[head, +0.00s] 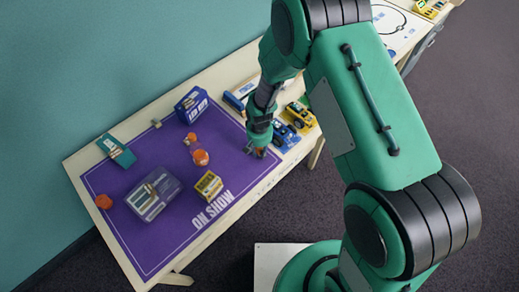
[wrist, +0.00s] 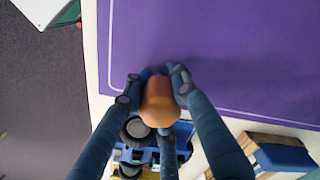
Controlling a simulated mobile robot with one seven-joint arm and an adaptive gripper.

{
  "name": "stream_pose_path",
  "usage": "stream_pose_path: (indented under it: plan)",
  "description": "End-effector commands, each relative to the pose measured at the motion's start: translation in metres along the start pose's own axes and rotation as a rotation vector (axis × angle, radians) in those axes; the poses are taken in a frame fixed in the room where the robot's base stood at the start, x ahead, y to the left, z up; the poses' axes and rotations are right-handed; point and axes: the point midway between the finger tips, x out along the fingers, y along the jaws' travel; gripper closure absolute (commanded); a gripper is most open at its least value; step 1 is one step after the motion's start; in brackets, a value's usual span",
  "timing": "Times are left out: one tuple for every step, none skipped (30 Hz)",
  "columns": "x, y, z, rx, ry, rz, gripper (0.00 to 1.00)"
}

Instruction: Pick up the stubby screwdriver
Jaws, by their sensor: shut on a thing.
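The stubby screwdriver (wrist: 158,106) shows in the wrist view as a rounded orange-brown handle between my fingers; its shaft is not visible. My gripper (wrist: 157,80) is shut on it, with fingers on both sides and one below in the picture. In the head view my gripper (head: 262,152) is low at the right end of the purple mat (head: 172,227), with a bit of orange showing at the fingertips. I cannot tell whether the screwdriver is clear of the table.
A blue toy car (head: 284,136) and a yellow toy truck (head: 300,116) stand just right of my gripper. On the mat are a blue box (head: 193,105), orange items (head: 200,158), a yellow box (head: 208,185) and a clear case (head: 153,195). The mat's front right is bare.

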Motion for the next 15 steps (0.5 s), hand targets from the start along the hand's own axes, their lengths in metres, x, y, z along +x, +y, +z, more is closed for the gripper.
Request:
stream_pose_path:
  plan:
    - [0.0,0.0,0.0,0.0,0.0,0.0,1.0]
    - [0.0,0.0,0.0,0.0,0.0,0.0,1.0]
    - [0.0,0.0,0.0,0.0,0.0,0.0,1.0]
    - [-0.001,0.0,0.0,0.0,0.0,0.0,1.0]
    - [-0.001,0.0,0.0,0.0,0.0,0.0,1.0]
    - [-0.002,0.0,0.0,0.0,0.0,0.0,1.0]
    - [-0.003,0.0,0.0,0.0,0.001,0.0,1.0]
    - [-0.004,0.0,0.0,0.0,0.001,0.0,1.0]
    - [-0.007,0.0,0.0,0.0,0.001,0.0,1.0]
    - [-0.009,0.0,0.0,0.0,0.001,0.0,1.0]
    - [-0.011,0.0,-0.001,0.0,0.001,0.0,1.0]
    - [-0.015,0.0,-0.001,0.0,0.001,0.0,1.0]
    - [-0.019,0.0,-0.001,0.0,0.002,0.0,1.0]
    - [-0.022,0.0,-0.001,0.0,0.002,0.0,1.0]
    - [-0.027,0.0,-0.001,0.0,0.002,0.0,1.0]
